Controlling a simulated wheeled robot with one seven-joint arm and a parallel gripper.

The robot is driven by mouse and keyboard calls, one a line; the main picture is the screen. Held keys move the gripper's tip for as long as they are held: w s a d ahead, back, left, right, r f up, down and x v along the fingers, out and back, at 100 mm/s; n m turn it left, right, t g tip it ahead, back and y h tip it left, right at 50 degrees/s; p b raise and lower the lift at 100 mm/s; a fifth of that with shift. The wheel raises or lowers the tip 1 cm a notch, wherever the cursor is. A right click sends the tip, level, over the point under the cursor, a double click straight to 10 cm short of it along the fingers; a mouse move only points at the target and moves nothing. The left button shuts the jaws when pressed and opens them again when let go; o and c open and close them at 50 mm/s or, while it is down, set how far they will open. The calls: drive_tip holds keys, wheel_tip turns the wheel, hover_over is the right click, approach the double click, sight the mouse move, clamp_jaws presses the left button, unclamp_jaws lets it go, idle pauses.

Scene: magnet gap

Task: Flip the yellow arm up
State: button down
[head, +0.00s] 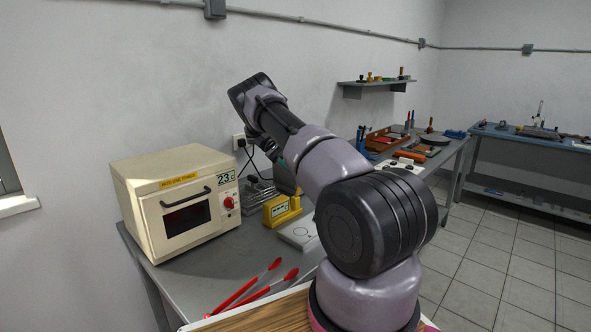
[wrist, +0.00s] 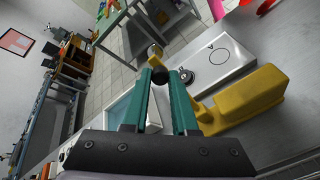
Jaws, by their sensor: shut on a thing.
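A yellow block-like fixture (head: 281,209) with a pale label stands on the grey bench, right of the oven. In the wrist view, its yellow body (wrist: 255,95) lies right of my fingers, and a yellow part reaches left behind them. My gripper (wrist: 160,76) has teal fingers, shut on a dark round knob (wrist: 159,78) at their tips. A small yellow piece (wrist: 155,52) shows just beyond the knob. The fingers hide how the knob joins the yellow arm. In the head view, my own arm mostly hides the gripper.
A white plate (wrist: 233,53) with a drawn circle lies beside the yellow fixture. A cream oven (head: 178,200) stands to the left. Red-handled tongs (head: 248,286) lie at the bench front. Another bench (head: 452,167) with tools is behind.

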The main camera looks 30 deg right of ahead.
drive_tip(key=c, duration=0.7)
unclamp_jaws()
wheel_tip(320, 180, up, 10)
drive_tip(key=shift+f, duration=0.1)
